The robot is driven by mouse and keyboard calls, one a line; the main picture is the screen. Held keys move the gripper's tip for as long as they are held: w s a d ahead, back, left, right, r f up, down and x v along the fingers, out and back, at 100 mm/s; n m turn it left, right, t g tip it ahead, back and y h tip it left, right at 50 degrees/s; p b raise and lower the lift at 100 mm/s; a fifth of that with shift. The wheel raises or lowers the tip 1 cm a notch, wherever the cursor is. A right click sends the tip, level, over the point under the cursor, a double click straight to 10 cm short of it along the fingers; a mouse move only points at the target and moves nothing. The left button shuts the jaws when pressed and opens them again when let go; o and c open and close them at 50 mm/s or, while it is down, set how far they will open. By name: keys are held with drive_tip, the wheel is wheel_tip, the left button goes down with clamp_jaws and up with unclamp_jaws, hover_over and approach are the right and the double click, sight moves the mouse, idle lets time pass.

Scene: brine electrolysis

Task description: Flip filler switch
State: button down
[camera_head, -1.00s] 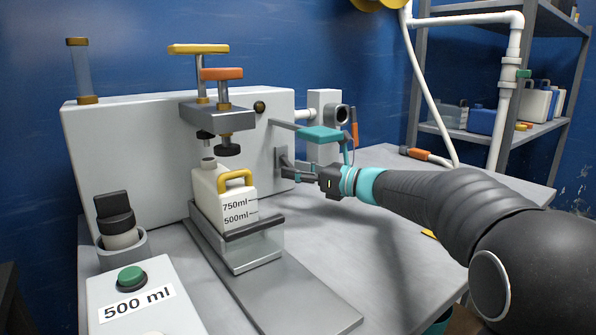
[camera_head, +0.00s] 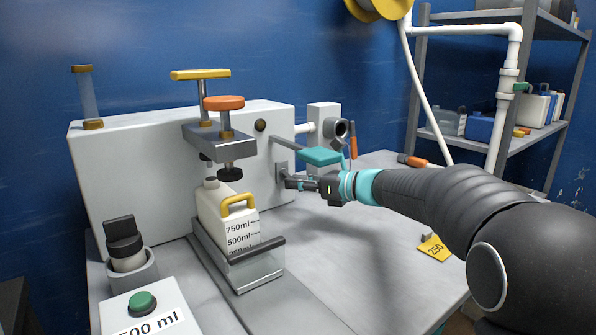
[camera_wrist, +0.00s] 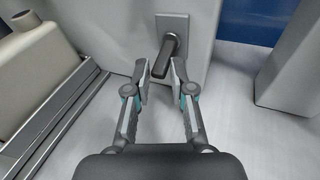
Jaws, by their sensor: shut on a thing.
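The filler switch (camera_wrist: 171,46) is a dark lever on a grey plate, set in the front wall of the white filling machine (camera_head: 160,175). In the head view the switch plate (camera_head: 281,172) is at the right end of that wall. My gripper (camera_wrist: 160,72) has its two fingers on either side of the lever's end, shut on it. In the head view my gripper (camera_head: 292,183) reaches the switch from the right; its fingertips partly hide the lever. A cream jug (camera_head: 219,215) with a yellow handle stands upright on the holder left of the switch.
A teal handle (camera_head: 319,156) on a grey bar juts out just above my gripper. A green button (camera_head: 142,302) is at the front left. A yellow 250 tag (camera_head: 434,247) lies at the table's right. Shelves (camera_head: 500,150) stand behind. The grey tabletop (camera_head: 330,265) is clear in front.

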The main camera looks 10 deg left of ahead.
sight(285, 176)
drive_tip(key=shift+r+m+g+h+p, duration=0.3)
drive_tip(key=shift+r+g+h+p, duration=0.1)
drive_tip(key=shift+r+h+p, duration=0.6)
drive_tip(key=shift+w+a+r+m+g+h, duration=0.15)
drive_tip(key=shift+r+m+g+h, duration=0.35)
drive_tip(key=shift+h, duration=0.65)
drive_tip(key=shift+w+a+r+m+g+h, duration=0.15)
drive_tip(key=shift+r+g+h, duration=0.35)
drive_tip(key=shift+g+h, duration=0.55)
drive_tip(key=c, duration=1)
unclamp_jaws()
drive_tip(key=v, duration=1.2)
